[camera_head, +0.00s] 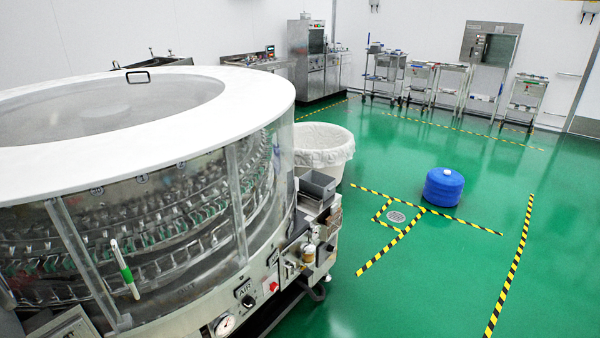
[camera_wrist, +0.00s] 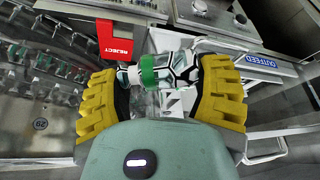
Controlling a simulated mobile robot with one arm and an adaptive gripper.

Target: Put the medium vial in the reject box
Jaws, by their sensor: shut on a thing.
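In the wrist view, my gripper (camera_wrist: 161,90) has yellow ribbed fingers on either side of a small vial with a green cap (camera_wrist: 149,71). The fingers are closed on this vial, and its body is partly hidden among the gripper parts and the things behind. I cannot judge its size for certain. The reject box opening is not clear in this view. My gripper does not show in the head view.
A blue OUTFEED label (camera_wrist: 259,62) is at the right.

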